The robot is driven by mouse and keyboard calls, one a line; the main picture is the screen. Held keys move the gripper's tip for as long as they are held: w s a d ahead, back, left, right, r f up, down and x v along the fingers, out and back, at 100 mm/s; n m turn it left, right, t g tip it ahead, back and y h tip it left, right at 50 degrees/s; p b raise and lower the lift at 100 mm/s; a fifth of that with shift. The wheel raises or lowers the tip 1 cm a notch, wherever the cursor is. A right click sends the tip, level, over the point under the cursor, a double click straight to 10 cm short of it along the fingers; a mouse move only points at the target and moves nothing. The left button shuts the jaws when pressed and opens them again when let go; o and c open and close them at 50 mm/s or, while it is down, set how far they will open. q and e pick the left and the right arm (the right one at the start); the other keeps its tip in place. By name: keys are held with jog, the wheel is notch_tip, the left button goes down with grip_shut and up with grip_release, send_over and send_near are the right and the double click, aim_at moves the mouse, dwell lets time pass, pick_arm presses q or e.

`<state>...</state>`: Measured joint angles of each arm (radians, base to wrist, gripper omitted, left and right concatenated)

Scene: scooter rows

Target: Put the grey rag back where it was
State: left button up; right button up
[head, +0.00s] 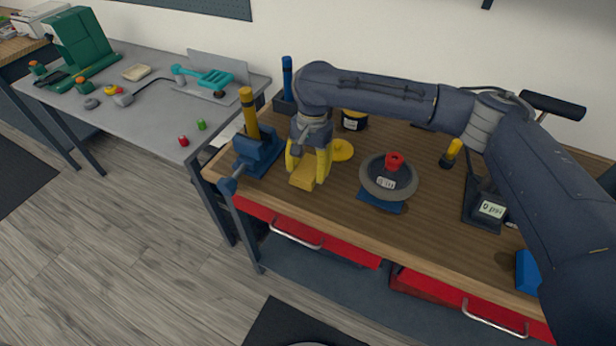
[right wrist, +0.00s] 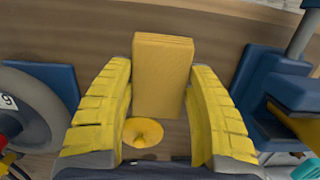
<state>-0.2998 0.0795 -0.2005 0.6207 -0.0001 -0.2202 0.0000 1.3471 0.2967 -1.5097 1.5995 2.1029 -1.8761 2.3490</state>
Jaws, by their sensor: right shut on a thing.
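No cloth that is clearly a grey rag shows in either view. My right gripper (head: 309,165) is over the left part of the wooden bench and is shut on a yellow folded block (head: 303,179), which looks like a folded rag. In the right wrist view the yellow block (right wrist: 162,75) stands out between the two yellow fingers (right wrist: 163,105), with layered lines along its far edge. Whether it touches the bench top is unclear. My left gripper is out of view.
A blue vise (head: 257,153) with a yellow-topped tool stands left of the gripper. A yellow disc (head: 342,150) lies close behind it. A grey wheel (head: 371,186) on a blue stand is to its right. The wooden bench (head: 330,210) is clear in front.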

aim_at(308, 178)
jog(key=shift+f, duration=1.85)
jog(key=shift+f, duration=0.1)
jog(key=o, duration=1)
jog(key=r, duration=0.4)
jog(key=w+r, duration=0.1)
jog(key=r, duration=0.7)
jog(key=shift+w+d, duration=0.3)
jog(key=shift+d, duration=0.05)
